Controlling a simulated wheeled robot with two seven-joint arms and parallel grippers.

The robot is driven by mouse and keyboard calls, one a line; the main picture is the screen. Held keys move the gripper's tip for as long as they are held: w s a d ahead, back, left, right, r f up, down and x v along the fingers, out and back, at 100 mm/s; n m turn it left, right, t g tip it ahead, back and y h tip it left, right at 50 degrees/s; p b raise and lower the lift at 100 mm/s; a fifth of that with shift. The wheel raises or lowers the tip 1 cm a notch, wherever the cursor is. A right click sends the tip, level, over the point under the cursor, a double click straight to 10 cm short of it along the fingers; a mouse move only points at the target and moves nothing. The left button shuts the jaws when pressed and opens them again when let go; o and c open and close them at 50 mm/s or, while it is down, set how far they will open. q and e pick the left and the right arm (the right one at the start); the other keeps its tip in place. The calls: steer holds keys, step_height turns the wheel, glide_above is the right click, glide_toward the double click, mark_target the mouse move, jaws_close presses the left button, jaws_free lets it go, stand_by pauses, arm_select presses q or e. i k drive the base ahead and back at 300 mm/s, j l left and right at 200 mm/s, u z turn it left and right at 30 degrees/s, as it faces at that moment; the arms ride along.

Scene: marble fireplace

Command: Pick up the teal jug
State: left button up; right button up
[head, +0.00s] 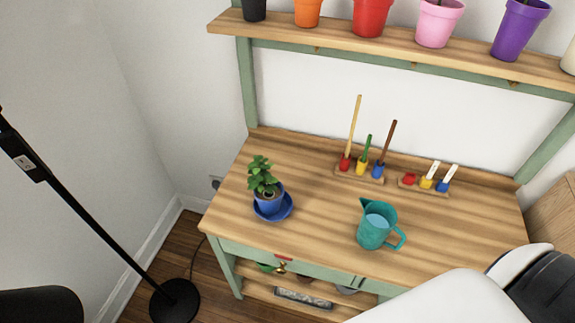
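The teal jug (374,229) stands upright on the wooden tabletop (310,215), right of centre near the front edge. Its handle points to the lower right, and pale blue shows inside its open top. A white and black part of my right arm covers the lower right corner of the view, close to the jug in the picture. No fingers of either gripper show, so I cannot see where they are relative to the jug.
A potted plant (266,191) on a blue saucer (284,213) stands left of the jug. Two wooden racks with coloured pegs (359,171) (424,187) sit behind. A shelf (390,45) of coloured pots runs above. A black floor lamp (95,225) stands at left.

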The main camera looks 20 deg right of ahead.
mark_target(379, 218)
steer(key=l+z, duration=0.35)
steer(key=z, duration=1)
